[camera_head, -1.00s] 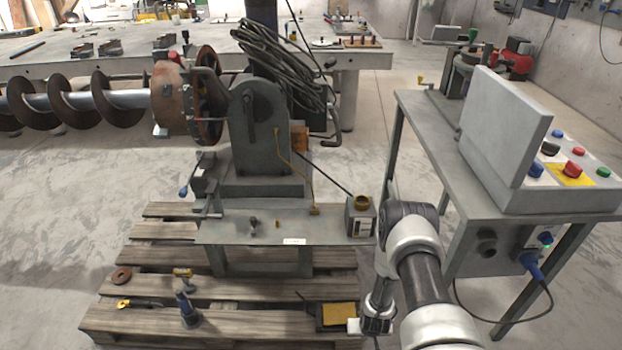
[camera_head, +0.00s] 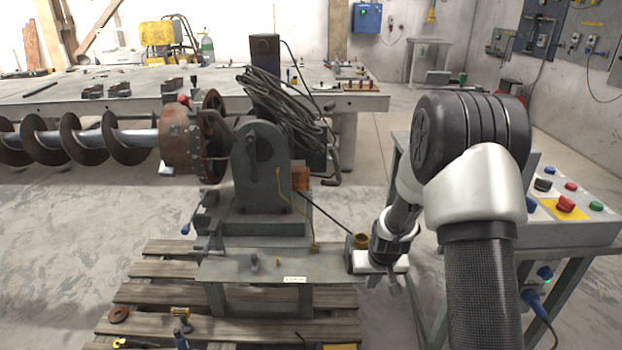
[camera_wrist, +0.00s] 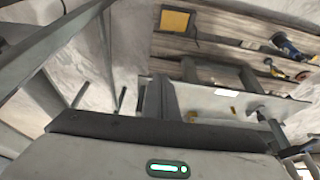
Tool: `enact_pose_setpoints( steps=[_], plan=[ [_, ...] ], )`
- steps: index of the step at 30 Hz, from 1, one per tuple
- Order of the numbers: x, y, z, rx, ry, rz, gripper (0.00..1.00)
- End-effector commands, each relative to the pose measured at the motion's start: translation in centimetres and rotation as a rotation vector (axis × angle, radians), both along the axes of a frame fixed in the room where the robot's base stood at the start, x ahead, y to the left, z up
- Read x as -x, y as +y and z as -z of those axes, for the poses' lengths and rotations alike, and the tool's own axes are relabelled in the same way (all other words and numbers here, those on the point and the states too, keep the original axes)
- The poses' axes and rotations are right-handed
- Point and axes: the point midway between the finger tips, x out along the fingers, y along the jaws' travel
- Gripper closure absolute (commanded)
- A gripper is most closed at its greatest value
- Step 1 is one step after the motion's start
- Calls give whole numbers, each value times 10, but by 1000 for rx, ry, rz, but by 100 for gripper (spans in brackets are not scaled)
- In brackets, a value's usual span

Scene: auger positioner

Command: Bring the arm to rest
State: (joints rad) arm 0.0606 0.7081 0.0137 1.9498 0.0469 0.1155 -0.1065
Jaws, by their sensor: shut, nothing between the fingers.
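My arm rises at the right of the head view with its elbow high, and the forearm hangs down to my gripper (camera_head: 394,284). My gripper is shut and empty, low between the machine's base plate (camera_head: 232,266) and the control table (camera_head: 590,236). It is beside the small grey box with a brass ring (camera_head: 361,241), partly in front of it. I cannot tell whether they touch. In the wrist view, the pale hand housing with a green light fills the bottom.
The auger (camera_head: 88,140) and its grey drive stand (camera_head: 262,165) fill the left middle. A wooden pallet (camera_head: 150,295) lies below; the wrist view shows tools and a yellow pad (camera_wrist: 175,20) on it. My arm hides part of the button box (camera_head: 575,218). Floor is open at left.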

Motion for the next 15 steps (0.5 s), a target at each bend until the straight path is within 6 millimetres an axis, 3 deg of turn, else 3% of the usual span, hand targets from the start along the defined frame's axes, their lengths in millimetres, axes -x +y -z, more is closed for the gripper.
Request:
enact_pose_setpoints(
  steps=[1,6,12,15],
  plan=[
    [4,2,-39,0,-18,-2,100],
    [38,9,-138,-2,-42,-5,100],
    [104,16,-230,-4,-70,-4,100],
    [144,19,-264,-5,-83,-4,100]
  ],
)
